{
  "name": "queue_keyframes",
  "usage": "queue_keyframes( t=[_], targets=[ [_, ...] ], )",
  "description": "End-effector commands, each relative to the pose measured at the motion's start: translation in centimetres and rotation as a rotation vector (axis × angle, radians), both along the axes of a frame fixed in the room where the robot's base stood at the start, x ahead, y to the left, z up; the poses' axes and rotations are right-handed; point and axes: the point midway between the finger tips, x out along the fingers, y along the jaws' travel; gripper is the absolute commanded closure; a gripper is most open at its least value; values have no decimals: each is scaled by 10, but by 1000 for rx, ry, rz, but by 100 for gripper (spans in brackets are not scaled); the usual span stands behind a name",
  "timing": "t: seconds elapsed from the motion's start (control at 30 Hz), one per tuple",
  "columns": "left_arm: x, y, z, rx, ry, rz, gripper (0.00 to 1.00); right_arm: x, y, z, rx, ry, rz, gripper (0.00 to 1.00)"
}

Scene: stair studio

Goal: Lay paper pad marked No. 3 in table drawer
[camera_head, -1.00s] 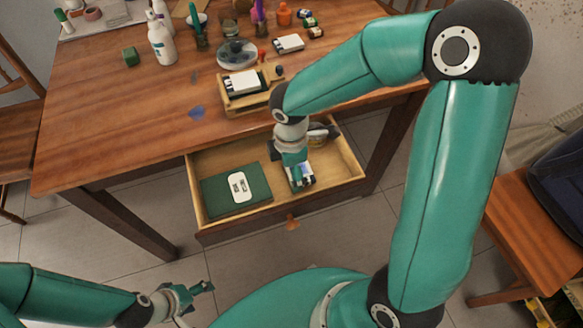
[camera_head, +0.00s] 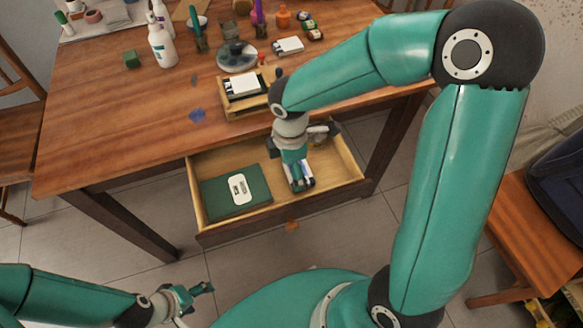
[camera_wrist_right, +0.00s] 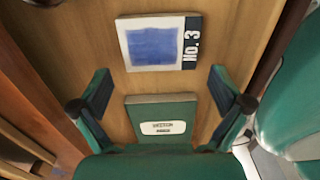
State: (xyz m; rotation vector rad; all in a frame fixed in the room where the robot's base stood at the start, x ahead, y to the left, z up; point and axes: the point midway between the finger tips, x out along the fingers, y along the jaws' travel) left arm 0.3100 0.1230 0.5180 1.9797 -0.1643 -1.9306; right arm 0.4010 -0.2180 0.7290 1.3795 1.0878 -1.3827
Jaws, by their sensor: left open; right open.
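The paper pad marked No. 3 (camera_wrist_right: 152,43), white with a blue square and a dark label strip, lies flat on the wooden drawer floor in the right wrist view. The table drawer (camera_head: 230,161) is pulled out. My right gripper (camera_head: 301,185) is in the drawer area; its open fingers, also in the right wrist view (camera_wrist_right: 160,82), hold nothing, and the pad lies beyond the fingertips. In the head view this gripper largely hides the pad. My left gripper (camera_head: 197,297) is open and empty, low at the left, away from the table.
A green labelled box or book (camera_head: 238,207) lies in the drawer's left part. A wooden tray (camera_head: 233,108) holding a white pad stands on the table (camera_head: 110,130) behind the drawer. A bottle (camera_head: 161,45) and several small items stand further back.

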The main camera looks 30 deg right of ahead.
Motion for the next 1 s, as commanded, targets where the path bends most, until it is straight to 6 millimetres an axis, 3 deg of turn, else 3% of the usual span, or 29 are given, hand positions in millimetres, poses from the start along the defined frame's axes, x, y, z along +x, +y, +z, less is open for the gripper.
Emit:
queue_keyframes(
  t=[0.3, 0.5, 1.0],
  targets=[
    [0, 0, 16, 0, 0, 0, 30, 1, 0, 68, 1, -4, -1, 0],
    [0, 0, 21, 0, 0, 0, 30, 0, 0, 94, 2, -1, 0, 0],
    [0, 0, 21, 0, 0, 0, 30, 0, 0, 102, 1, 1, 1, 0]
  ],
)
